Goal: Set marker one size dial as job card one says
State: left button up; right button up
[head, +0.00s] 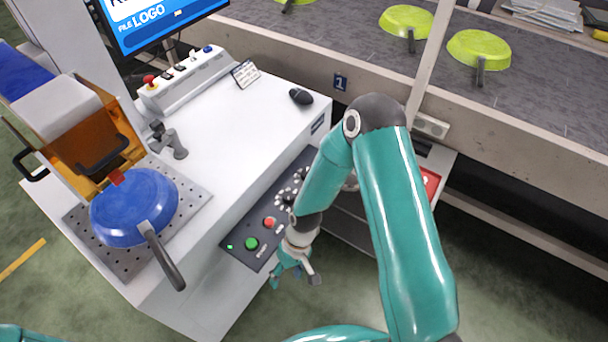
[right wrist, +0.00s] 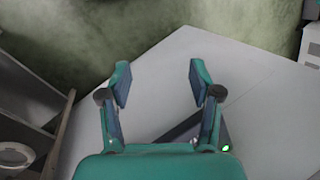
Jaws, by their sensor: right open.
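The size dial (head: 286,197) is on the dark control panel (head: 238,240) at the front of the white marker cabinet. Pale marks ring it, and my right arm partly covers it, so its setting cannot be read. A green button and a red button sit beside it. A small printed card (head: 245,74) stands on the cabinet top; its text is too small to read. My right gripper (head: 294,278) is open and empty, in front of the panel's near edge. In the right wrist view its fingers (right wrist: 160,82) are spread apart with nothing between them. My left gripper is out of view.
A blue pan (head: 130,210) sits on a perforated plate under the orange-and-white marker head. A black mouse (head: 300,96) and a button box (head: 185,80) are on the cabinet top. Yellow-green pans (head: 478,48) lie on the conveyor behind. Open floor lies in front.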

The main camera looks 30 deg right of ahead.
jog(key=w+d+r+b, duration=0.1)
jog(key=w+d+r, duration=0.2)
jog(key=w+d, duration=0.1)
jog(key=w+d+r+h, duration=0.1)
jog(key=w+d+r, duration=0.2)
jog(key=w, duration=0.3)
jog(key=w+d+r+h+b, duration=0.1)
jog(key=w+d+r, duration=0.2)
jog(key=w+d, duration=0.2)
jog(key=shift+w+d+r+n+g+b, duration=0.2)
jog(key=shift+w+d+n+g+b, duration=0.15)
jog(key=shift+w, duration=0.15)
jog(key=w+d+r+h, duration=0.1)
jog(key=w+d+r, duration=0.2)
jog(key=r, duration=0.1)
notch_tip(320, 180, up, 8)
jog(key=m+t+h+b, duration=0.1)
jog(key=t+b, duration=0.1)
send_over(307, 172)
jog(key=shift+m, duration=0.25)
jog(key=f, duration=1.1)
jog(key=f+p, duration=0.1)
jog(key=f, duration=0.4)
jog(key=shift+s+a+f, duration=0.1)
jog(key=shift+s+f, duration=0.15)
jog(key=shift+f, duration=0.1)
jog(key=shift+c, duration=0.2)
